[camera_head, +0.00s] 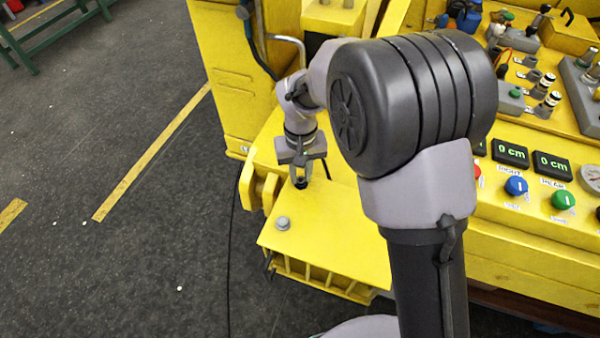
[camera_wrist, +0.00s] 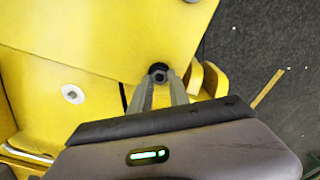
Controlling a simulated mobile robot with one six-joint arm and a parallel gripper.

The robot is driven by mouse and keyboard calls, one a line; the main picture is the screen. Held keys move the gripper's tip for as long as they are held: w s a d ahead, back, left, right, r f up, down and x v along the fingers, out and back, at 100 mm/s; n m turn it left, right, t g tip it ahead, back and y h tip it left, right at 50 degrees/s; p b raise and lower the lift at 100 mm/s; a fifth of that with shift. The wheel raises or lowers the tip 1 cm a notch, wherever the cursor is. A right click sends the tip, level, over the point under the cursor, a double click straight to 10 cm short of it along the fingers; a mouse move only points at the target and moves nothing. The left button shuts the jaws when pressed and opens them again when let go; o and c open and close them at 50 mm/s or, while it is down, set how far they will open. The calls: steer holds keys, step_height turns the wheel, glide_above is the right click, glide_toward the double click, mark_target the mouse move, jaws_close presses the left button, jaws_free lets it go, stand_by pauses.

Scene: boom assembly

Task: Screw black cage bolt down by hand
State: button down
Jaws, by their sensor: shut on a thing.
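The black cage bolt (camera_wrist: 158,74) shows between my fingertips in the wrist view, with its round dark head at the yellow plate. My gripper (camera_wrist: 161,80) is shut on it. In the head view my gripper (camera_head: 301,180) points down at the yellow machine, just above its left ledge, and the bolt there is a small dark shape at the fingertips. How deep the bolt sits in the plate is hidden by the fingers.
A grey bolt (camera_head: 283,223) stands on the yellow ledge (camera_head: 330,255) nearer the front. A yellow bracket (camera_head: 262,187) sits left of my gripper. A control panel with knobs and displays (camera_head: 511,153) lies to the right.

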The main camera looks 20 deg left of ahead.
steer(key=m, duration=0.4)
steer(key=shift+w+m+b, duration=0.1)
steer(key=shift+m+b, duration=0.2)
steer(key=shift+b, duration=0.05)
steer(key=m+b, duration=0.1)
steer(key=m, duration=0.2)
steer(key=shift+d+r+m, duration=0.1)
steer(key=shift+m, duration=0.2)
steer(key=m+b, duration=0.1)
steer(key=m, duration=0.3)
steer(key=shift+m, duration=0.3)
steer(key=m+b, duration=0.1)
steer(key=m, duration=0.2)
steer(key=shift+d+m, duration=0.1)
steer(key=shift+m, duration=0.2)
steer(key=m+b, duration=0.3)
steer(key=m, duration=0.4)
steer(key=shift+s, duration=0.2)
steer(key=m+b, duration=0.2)
steer(key=m, duration=0.4)
steer(key=shift+s+r, duration=0.1)
steer(key=shift+m+b, duration=0.3)
steer(key=shift+m, duration=0.1)
steer(key=c, duration=1.2)
jaws_free()
steer(key=shift+s, duration=0.1)
steer(key=shift+c, duration=0.2)
